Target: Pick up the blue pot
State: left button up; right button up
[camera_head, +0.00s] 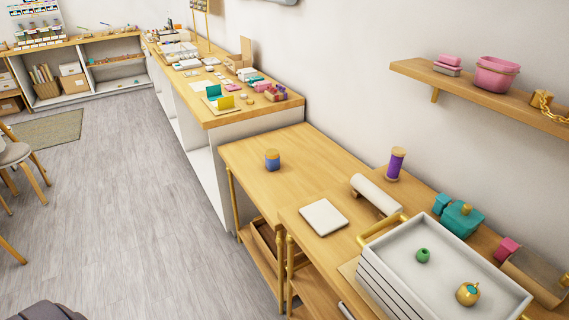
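A small blue pot (272,163) with a tan top stands upright on the bare left part of the light wooden table (305,158), in the middle of the head view. Nothing touches it. Neither of my grippers shows in this view.
A white square pad (323,217), a white roll (376,194) and a purple spool (396,165) lie nearer or right of it. A stacked white tray (400,262) holds a green piece and a gold pot. The grey floor (130,225) at left is mostly clear.

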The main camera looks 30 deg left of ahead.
aim_at(272, 165)
jog(key=i+j+z, duration=0.15)
jog(key=j+z, duration=0.55)
jog(key=j, duration=0.2)
jog(key=j+z, duration=0.4)
jog(key=j, duration=2.8)
jog(key=k, duration=0.05)
